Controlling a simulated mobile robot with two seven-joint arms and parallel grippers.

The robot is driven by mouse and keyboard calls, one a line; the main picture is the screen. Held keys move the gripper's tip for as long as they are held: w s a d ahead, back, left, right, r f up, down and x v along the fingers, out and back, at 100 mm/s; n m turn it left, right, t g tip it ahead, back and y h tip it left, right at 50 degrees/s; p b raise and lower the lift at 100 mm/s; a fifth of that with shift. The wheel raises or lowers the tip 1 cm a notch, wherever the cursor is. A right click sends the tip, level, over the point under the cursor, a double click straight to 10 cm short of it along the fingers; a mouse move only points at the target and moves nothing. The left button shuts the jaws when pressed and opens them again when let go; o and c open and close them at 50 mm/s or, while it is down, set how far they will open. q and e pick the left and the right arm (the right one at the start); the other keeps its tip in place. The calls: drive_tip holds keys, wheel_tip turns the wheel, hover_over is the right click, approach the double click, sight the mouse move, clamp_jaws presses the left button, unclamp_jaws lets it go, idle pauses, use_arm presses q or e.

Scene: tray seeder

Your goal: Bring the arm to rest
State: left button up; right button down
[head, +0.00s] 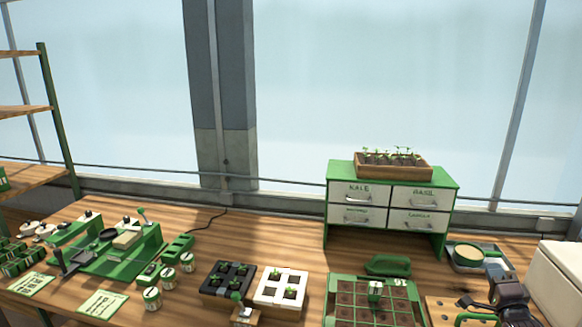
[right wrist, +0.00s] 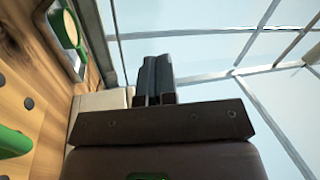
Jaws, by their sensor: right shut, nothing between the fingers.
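My right gripper (head: 492,305) is at the lower right of the head view, above the right end of the wooden bench (head: 300,236). In the right wrist view its two dark fingers (right wrist: 153,80) lie side by side, shut with nothing between them. The gripper holds no object and is apart from the bench's things. My left gripper is in neither view.
A green cell tray (head: 333,308) lies left of my right gripper. A grey tray with a round green-rimmed sieve (head: 468,252) is behind it, and a pale box (head: 558,275) stands to its right. A drawer cabinet (head: 388,181) stands at the back.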

drive_tip(key=d+r+n, duration=0.2)
drive_tip(key=d+r, duration=0.3)
drive_tip(key=d, duration=0.1)
drive_tip(key=s+a+f+n+g+y, duration=0.2)
drive_tip(key=s+a+f+n, duration=0.25)
drive_tip(key=s+f, duration=0.25)
drive_tip(key=s+a+f+n+g+y, duration=0.1)
drive_tip(key=s+a+f+n+g, duration=0.1)
drive_tip(key=s+a+f+n, duration=0.35)
drive_tip(key=s+a+f+n+g+y, duration=0.1)
drive_tip(key=s+a+f+n+g, duration=0.35)
drive_tip(key=s, duration=0.65)
drive_tip(key=s+a+f+n+g, duration=0.2)
drive_tip(key=s+a+f+n, duration=0.45)
drive_tip(key=s, duration=0.45)
use_arm(q)
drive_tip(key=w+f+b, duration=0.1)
drive_tip(key=b, duration=0.2)
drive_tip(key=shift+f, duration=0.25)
use_arm(e)
drive_tip(key=w+a+f+m+t, duration=0.1)
drive_tip(key=a+f+m, duration=0.1)
drive_tip(key=a, duration=0.3)
drive_tip(key=w+a+f+m, duration=0.1)
drive_tip(key=w+a+m, duration=0.1)
drive_tip(key=a, duration=0.4)
drive_tip(key=shift+a+f+m+t, duration=0.3)
drive_tip(key=shift+f+t, duration=0.05)
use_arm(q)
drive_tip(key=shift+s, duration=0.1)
